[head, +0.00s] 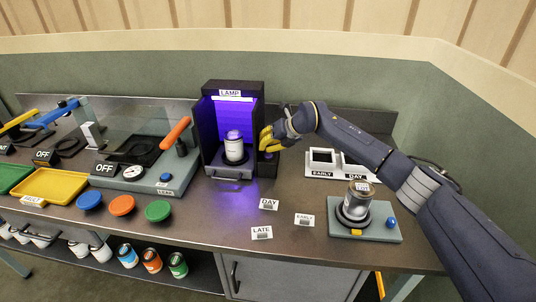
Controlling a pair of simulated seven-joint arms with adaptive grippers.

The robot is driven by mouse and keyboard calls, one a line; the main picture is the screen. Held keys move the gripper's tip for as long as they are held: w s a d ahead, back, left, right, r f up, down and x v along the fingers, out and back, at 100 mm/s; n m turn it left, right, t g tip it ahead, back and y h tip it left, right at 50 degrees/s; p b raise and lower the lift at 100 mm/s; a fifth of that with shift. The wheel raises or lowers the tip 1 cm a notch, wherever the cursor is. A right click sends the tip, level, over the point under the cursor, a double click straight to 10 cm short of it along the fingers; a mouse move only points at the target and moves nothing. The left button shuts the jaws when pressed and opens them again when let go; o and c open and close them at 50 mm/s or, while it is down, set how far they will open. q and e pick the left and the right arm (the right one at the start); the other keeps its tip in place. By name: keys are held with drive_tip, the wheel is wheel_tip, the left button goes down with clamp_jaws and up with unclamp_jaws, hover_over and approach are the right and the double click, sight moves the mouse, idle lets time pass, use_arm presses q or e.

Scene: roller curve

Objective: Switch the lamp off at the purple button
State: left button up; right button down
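The lamp box (233,88) is a dark cabinet labelled LAMP at the back middle of the counter. Its light strip (232,98) is lit, and purple light fills the inside and spills onto the counter. A pale can (233,150) stands upright inside. My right gripper (266,139) reaches in from the right, with its yellow fingertips at the box's right side, above a small dark housing (267,166). I cannot tell whether they touch or how far the fingers are apart. I do not see the purple button; the gripper may hide it. My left gripper is out of view.
Right of the box lie two white trays (320,172) and a grey stand (378,231) with a jar (357,200) and blue knob. Left are an orange-handled device (175,133) and coloured lids (122,205). Label cards (269,204) lie in front.

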sight(259, 132)
drive_tip(key=shift+f, duration=0.6)
idle(0.5)
drive_tip(key=shift+r, duration=1.1)
drive_tip(key=shift+r, duration=0.1)
drive_tip(key=shift+r, duration=2.9)
